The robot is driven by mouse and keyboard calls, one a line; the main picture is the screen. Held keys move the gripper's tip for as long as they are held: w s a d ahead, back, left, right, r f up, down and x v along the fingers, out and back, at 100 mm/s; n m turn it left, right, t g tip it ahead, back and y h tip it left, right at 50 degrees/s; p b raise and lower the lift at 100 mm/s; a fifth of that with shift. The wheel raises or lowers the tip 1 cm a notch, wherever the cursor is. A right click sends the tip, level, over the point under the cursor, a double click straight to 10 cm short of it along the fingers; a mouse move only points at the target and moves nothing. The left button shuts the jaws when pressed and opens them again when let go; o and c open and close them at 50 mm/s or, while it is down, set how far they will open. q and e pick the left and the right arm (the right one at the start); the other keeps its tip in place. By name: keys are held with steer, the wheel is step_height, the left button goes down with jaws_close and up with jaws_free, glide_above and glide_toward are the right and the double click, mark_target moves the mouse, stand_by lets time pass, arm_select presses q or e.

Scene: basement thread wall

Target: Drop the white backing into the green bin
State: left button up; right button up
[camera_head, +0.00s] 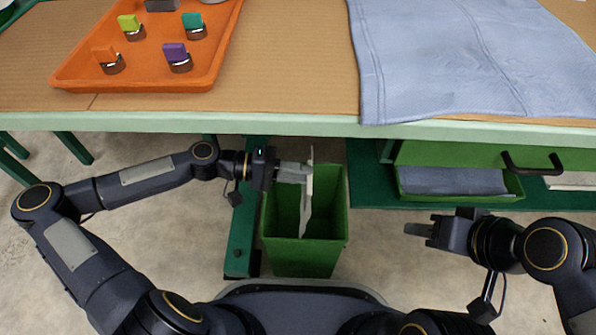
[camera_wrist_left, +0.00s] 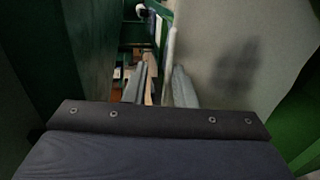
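The thin white backing (camera_head: 308,200) stands nearly upright and almost edge-on in the head view, over the opening of the green bin (camera_head: 280,255). Its top rises above the bin rim and its lower part hangs inside the outline of the opening; I cannot tell if it touches the bin. My left gripper (camera_head: 296,172) is at the backing's upper left, over the bin, with its fingers on the sheet. In the left wrist view, the fingers (camera_wrist_left: 164,88) flank a pale edge of the backing (camera_wrist_left: 171,45). My right gripper (camera_head: 420,229) is off to the right, empty, its finger gap unclear.
The workbench edge (camera_head: 300,125) runs above the bin. An orange tray (camera_head: 140,62) with several coloured pieces and a blue cloth (camera_head: 460,60) lie on the bench. A green drawer (camera_head: 450,155) is at the right. Bare floor (camera_head: 375,240) lies between bin and right gripper.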

arm_select(q)
steer(key=shift+o, duration=0.3)
steer(key=shift+a, duration=0.1)
steer(key=a+r+p, duration=0.1)
steer(key=a+p, duration=0.2)
steer(key=a, duration=0.4)
steer(key=shift+a+r, duration=0.2)
steer(key=shift+a, duration=0.05)
steer(key=shift+s, duration=0.1)
stand_by(0.5)
